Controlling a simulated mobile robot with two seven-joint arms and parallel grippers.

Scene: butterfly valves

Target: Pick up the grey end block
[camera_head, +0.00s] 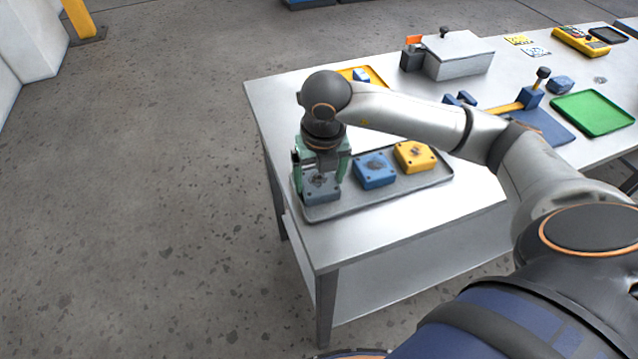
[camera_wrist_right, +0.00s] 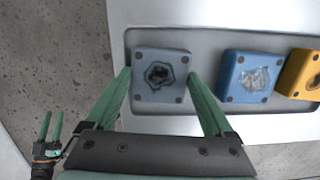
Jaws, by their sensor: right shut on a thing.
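The grey end block (camera_head: 322,192) sits at the left end of a grey tray (camera_head: 390,197) on the table. It has bolts at its corners and a dark, rough patch in the middle of its top, which shows clearly in the right wrist view (camera_wrist_right: 160,76). My right gripper (camera_head: 321,180) points down over it, with its green fingers on two opposite sides of the block. The fingers are shut on it in the right wrist view (camera_wrist_right: 160,80). Whether the block is clear of the tray, I cannot tell. My left gripper is not in the head view.
A blue block (camera_head: 375,170) and a yellow block (camera_head: 414,156) stand in the same tray, to the right. Behind are a yellow tray (camera_head: 376,76), a grey box (camera_head: 459,58), a blue fixture and a green tray (camera_head: 594,113). Open floor lies left of the table.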

